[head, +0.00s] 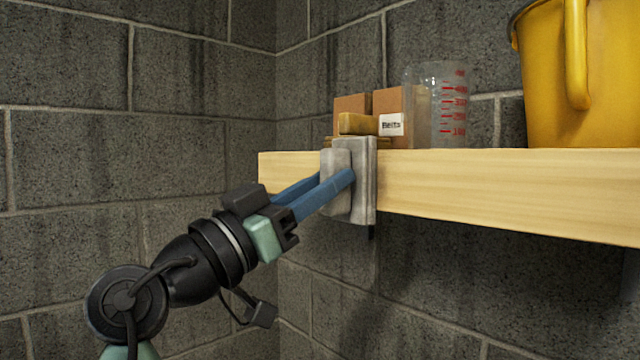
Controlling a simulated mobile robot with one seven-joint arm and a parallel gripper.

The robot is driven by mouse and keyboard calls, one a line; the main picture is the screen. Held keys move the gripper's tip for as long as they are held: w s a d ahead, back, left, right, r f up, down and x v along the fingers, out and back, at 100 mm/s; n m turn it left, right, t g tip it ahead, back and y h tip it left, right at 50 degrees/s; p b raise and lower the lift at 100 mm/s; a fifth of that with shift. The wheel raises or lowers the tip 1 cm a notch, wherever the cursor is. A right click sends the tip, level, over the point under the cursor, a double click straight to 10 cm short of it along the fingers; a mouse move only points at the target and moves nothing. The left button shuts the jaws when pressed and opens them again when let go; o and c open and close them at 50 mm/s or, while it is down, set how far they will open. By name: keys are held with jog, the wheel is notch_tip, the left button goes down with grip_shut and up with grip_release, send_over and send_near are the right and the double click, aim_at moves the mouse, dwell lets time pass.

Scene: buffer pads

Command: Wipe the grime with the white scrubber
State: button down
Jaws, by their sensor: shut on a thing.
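My gripper (336,181) has two blue fingers and points up and to the right at the shelf's left end. It is shut on a pale grey-white block, which I take as the white scrubber (365,190). The block stands upright in front of the shelf's front edge, and its top rises a little above the board. I cannot tell whether it touches the edge. The fingers cover part of it. I cannot make out the grime for certain; dark streaks show on the block wall (190,90).
A pale wooden shelf (500,190) runs to the right. On it are a tan block (358,123), brown boxes (392,104), a clear measuring beaker (440,105) with red marks, and a yellow bucket (545,90). The space below and left of the shelf looks free.

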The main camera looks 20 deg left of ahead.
jog(key=s+d, duration=0.1)
jog(key=s+d+b, duration=0.1)
jog(key=d, duration=0.1)
jog(key=shift+s+d, duration=0.1)
jog(key=shift+d, duration=0.1)
dwell(0.3)
jog(key=shift+w+a+b, duration=0.15)
jog(key=shift+w+a, duration=0.45)
jog(key=shift+a, duration=0.2)
jog(key=shift+w+a+b, duration=0.15)
jog(key=shift+w+a, duration=0.45)
jog(key=shift+a, duration=0.2)
jog(key=shift+s+a+b, duration=0.3)
jog(key=shift+s+a, duration=0.25)
jog(key=shift+s, duration=0.25)
jog(key=shift+s+a+b, duration=0.35)
jog(key=shift+s+a, duration=0.2)
jog(key=shift+s, duration=0.3)
jog(key=shift+s+a+b, duration=0.3)
jog(key=shift+s+a, duration=0.25)
jog(key=shift+s, duration=0.25)
